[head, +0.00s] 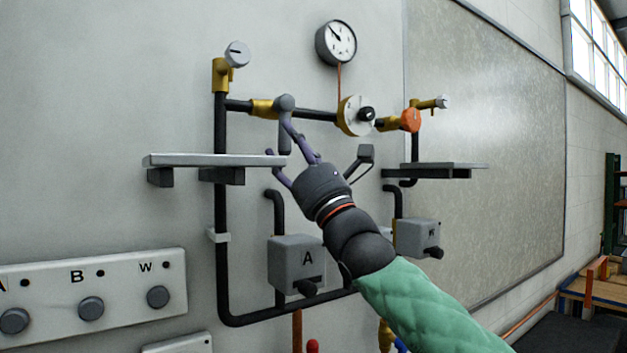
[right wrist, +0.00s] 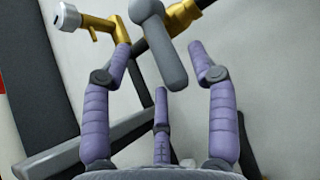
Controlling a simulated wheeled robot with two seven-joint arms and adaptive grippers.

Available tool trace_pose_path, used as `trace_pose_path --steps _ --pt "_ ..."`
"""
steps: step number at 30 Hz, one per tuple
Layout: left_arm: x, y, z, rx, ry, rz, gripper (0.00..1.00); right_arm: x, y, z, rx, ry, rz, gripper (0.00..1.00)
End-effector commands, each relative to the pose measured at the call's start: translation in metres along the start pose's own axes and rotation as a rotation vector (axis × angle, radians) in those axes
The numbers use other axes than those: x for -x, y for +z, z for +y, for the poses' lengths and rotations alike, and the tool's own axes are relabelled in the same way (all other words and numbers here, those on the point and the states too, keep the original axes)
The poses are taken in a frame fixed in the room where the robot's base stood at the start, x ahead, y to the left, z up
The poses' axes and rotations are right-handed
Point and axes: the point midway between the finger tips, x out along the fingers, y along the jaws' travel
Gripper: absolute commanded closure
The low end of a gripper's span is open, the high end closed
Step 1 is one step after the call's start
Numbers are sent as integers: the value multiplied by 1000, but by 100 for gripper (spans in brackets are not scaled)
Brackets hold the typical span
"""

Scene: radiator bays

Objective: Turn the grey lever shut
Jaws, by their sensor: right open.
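The grey lever (head: 285,138) hangs down from its round hub on the brass valve (head: 263,108) in the upper black pipe, crosswise to that pipe. My right gripper (head: 279,143) is open at the lever, reaching up from the lower right. In the right wrist view the lever (right wrist: 171,62) hangs between the spread purple fingers of the gripper (right wrist: 160,50), with gaps visible on both sides. I cannot tell whether any finger touches it. In the head view, a finger partly covers the lever. My left gripper is not in view.
A grey shelf (head: 210,160) juts out left of the gripper, close to its fingers. A white-faced round fitting (head: 356,115), an orange knob (head: 410,120) and a dark shelf (head: 434,171) are to the right. Box A (head: 296,262) is below; a gauge (head: 336,42) is above.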

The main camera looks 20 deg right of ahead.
Motion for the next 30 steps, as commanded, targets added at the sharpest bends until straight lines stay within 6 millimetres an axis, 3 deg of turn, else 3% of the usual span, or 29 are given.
trace_pose_path --steps 18,30 --pt "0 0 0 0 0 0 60 75 1 0 -1 -1 -2 41" --pt "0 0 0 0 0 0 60 84 1 0 -2 0 -3 41"
